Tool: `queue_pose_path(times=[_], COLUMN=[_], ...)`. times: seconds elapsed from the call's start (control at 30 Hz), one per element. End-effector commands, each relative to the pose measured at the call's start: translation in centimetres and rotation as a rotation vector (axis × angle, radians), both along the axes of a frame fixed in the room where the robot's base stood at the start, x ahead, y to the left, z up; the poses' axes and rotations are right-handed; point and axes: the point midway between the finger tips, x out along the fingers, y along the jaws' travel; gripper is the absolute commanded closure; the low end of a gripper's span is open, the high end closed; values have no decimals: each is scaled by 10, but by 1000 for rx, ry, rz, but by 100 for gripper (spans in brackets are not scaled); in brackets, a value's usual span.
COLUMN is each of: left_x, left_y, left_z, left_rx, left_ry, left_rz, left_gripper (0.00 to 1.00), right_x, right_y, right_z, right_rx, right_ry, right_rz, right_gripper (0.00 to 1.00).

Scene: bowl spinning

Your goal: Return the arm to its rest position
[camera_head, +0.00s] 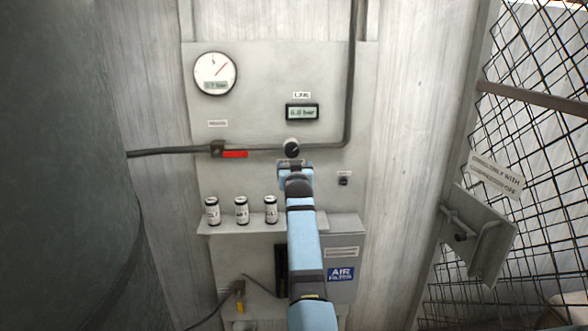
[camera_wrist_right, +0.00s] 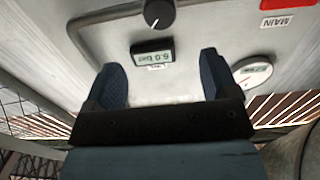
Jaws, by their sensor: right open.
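My right arm (camera_head: 303,240) reaches up from the bottom of the head view to the grey wall panel (camera_head: 265,60). Its gripper (camera_head: 292,164) is just below a black knob (camera_head: 291,148). In the right wrist view the two dark fingers of the gripper (camera_wrist_right: 162,75) are spread apart with nothing between them. The knob (camera_wrist_right: 159,13) shows there at the top edge, beyond the fingertips and apart from them. My left gripper is in neither view.
A digital display (camera_head: 302,112) reading 6.0 bar and a round gauge (camera_head: 215,73) are on the panel. A red handle (camera_head: 234,154) sits on the pipe. Three cans (camera_head: 241,210) stand on a ledge left of my arm. A wire mesh gate (camera_head: 540,110) is at right.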

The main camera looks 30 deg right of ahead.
Motion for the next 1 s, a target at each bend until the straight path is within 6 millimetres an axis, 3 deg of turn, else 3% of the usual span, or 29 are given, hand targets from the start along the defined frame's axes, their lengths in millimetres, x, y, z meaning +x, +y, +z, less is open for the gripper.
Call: queue_pose_path(times=[0.47,0.57,0.67,0.77,1.0], left_x=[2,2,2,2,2], left_y=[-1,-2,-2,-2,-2], left_z=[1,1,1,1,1], left_rx=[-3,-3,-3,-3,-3], left_ry=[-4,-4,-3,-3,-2], left_rz=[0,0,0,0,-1], left_gripper=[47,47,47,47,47], right_x=[0,-4,-18,-42,-123], right_y=[0,1,7,21,82], right_z=[-1,-10,-35,-77,-184], right_rx=[-1,-9,-34,-71,-136], right_ry=[1,11,39,84,212], right_rz=[0,5,23,63,225], right_gripper=[20,20,20,20,20])
